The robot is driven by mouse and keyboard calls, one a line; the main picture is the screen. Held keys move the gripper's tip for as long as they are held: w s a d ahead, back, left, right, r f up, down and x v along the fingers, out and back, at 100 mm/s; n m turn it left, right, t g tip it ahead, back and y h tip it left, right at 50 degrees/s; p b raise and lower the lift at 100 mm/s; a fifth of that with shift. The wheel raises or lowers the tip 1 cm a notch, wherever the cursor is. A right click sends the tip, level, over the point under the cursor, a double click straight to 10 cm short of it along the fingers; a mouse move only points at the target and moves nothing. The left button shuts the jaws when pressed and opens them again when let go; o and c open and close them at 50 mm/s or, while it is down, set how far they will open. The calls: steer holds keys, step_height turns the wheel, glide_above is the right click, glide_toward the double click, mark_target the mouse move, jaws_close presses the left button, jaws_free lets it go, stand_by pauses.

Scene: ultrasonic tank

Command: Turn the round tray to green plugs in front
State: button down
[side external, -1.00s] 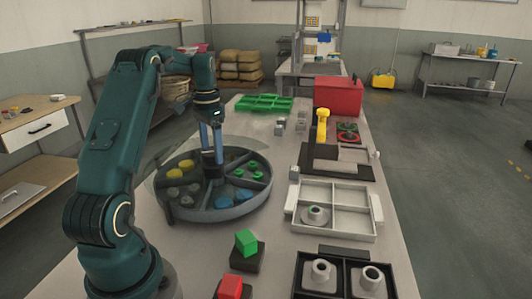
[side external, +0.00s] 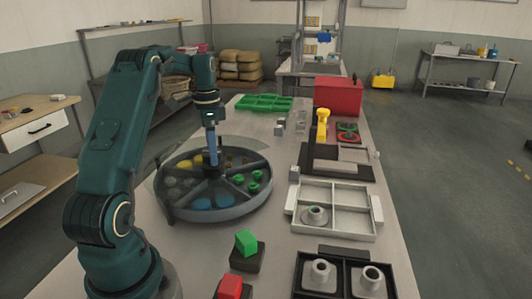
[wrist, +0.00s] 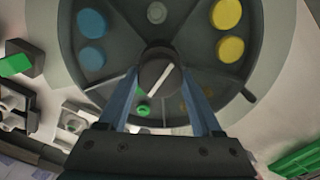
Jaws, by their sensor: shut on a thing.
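The round tray (side external: 240,213) is a dark grey dish split into wedge compartments. Green plugs (side external: 254,181) lie in the right compartment, slightly towards the front. Blue discs (side external: 210,202) lie in the front compartment, grey pieces (side external: 172,182) at the left and yellow discs (side external: 184,164) at the back left. My gripper (side external: 213,163) points down at the tray's centre. In the wrist view, my gripper (wrist: 160,78) is shut on the round centre knob (wrist: 150,63), which has a white line on top. A green plug (wrist: 143,109) shows between the fingers there.
A green block on a dark base (side external: 246,244) and a red block (side external: 230,287) stand close in front of the tray. A white divided tray (side external: 352,207) is to the right. A green divided tray (side external: 264,102) and a red box (side external: 338,96) are behind.

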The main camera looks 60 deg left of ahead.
steer(key=shift+r+m, duration=0.1)
steer(key=shift+m, duration=0.2)
stand_by(0.4)
steer(key=shift+c, duration=0.3)
jaws_free()
steer(key=shift+r, duration=2.5)
